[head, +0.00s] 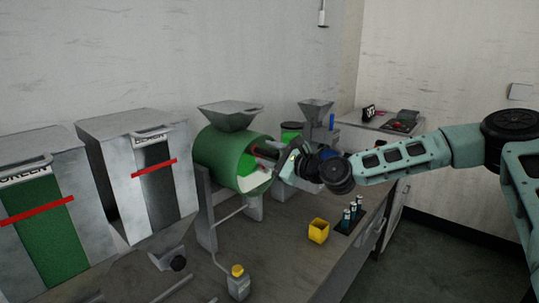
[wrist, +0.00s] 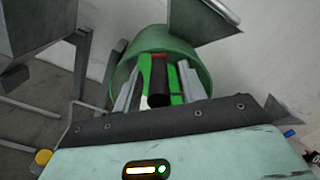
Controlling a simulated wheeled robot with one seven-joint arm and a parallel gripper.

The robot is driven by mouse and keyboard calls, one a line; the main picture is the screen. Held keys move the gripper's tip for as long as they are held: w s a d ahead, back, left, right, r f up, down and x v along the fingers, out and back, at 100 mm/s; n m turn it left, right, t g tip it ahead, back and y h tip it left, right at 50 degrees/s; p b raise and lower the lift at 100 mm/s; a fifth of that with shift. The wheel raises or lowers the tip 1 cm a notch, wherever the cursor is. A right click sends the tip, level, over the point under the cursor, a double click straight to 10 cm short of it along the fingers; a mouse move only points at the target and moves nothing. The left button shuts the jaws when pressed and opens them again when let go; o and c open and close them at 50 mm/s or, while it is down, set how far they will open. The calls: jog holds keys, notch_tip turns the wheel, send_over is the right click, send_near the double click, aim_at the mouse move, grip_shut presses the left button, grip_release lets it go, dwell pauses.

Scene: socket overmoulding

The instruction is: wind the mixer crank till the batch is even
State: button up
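The mixer is a green drum (head: 215,155) lying on its side in a stand, with a grey hopper above; the drum also shows in the wrist view (wrist: 196,68). Its open end shows a bright green part (head: 247,166) and a white part (head: 257,183) of the batch, apart from each other. The crank has a red arm (wrist: 160,60) and a black handle (wrist: 159,88). My gripper (wrist: 159,90) is at the drum's mouth, its grey fingers either side of the handle. Green shows between handle and fingers, so they look open. In the head view my gripper (head: 284,163) partly hides the crank.
Two grey bins with red bars, one green-fronted (head: 45,225) and one dark-fronted (head: 155,185), stand at left. A yellow cup (head: 318,231), a rack of vials (head: 351,217) and a yellow-capped bottle (head: 238,284) are on the bench. Another hopper machine (head: 316,115) stands behind my gripper.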

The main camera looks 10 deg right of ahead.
jog(key=b+v, duration=0.4)
jog(key=v, duration=1.3)
jog(key=shift+s+d+b, duration=0.15)
jog(key=shift+b, duration=0.25)
